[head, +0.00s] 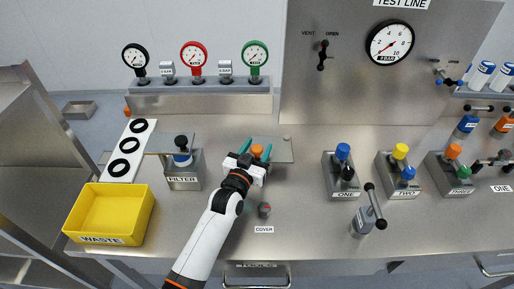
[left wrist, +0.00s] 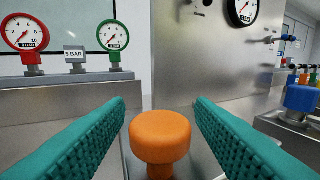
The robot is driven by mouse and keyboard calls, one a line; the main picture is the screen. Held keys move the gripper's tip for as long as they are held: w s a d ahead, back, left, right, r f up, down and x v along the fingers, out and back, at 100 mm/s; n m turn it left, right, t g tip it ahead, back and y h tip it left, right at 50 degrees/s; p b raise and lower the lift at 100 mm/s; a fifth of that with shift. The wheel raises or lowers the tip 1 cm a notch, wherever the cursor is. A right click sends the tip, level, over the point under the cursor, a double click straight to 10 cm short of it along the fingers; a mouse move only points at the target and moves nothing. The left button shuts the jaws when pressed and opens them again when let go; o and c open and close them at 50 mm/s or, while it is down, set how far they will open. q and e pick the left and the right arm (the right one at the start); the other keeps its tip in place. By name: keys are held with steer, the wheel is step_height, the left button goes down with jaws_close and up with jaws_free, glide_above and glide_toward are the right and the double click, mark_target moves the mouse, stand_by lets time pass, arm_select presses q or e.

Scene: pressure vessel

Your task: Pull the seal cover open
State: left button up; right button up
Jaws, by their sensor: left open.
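My left gripper (head: 256,150) is open, with its two teal fingers on either side of an orange knob (head: 257,150). In the left wrist view the same knob (left wrist: 160,138) stands centred between the fingers, with a visible gap on both sides. A flat grey, see-through-looking plate (head: 281,150) extends to the right behind the fingers; it seems to be the seal cover. The gripper hides where knob and plate meet. A label reading COVER (head: 264,229) lies in front, below a small post with a reddish top (head: 264,209). My right gripper is not in view.
Left of the arm stand the FILTER block (head: 183,182), a yellow WASTE bin (head: 111,214) and a white strip with black rings (head: 129,152). Valve blocks, including ONE (head: 345,194), stand to the right. Gauges (head: 194,56) line the back. Bare bench lies between the arm and block ONE.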

arm_select(q)
steer(key=shift+c, duration=0.5)
jaws_close()
steer(key=shift+w+a+m+h+b, duration=0.25)
steer(key=shift+w+m+h+b, duration=0.3)
steer(key=shift+b, duration=0.4)
steer(key=m+h+b, duration=0.1)
steer(key=w+g+h+b, duration=0.1)
steer(key=b, duration=0.1)
steer(key=shift+a+m+g+h, duration=0.25)
steer(key=shift+a+m+g, duration=0.05)
steer(key=shift+a+m, duration=0.05)
steer(key=shift+w+a+r+g+h+b, duration=0.15)
steer(key=shift+w+g+h+b, duration=0.2)
steer(key=shift+b, duration=0.35)
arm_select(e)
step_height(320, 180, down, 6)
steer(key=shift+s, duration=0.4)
arm_select(q)
steer(key=shift+o, duration=0.5)
jaws_free()
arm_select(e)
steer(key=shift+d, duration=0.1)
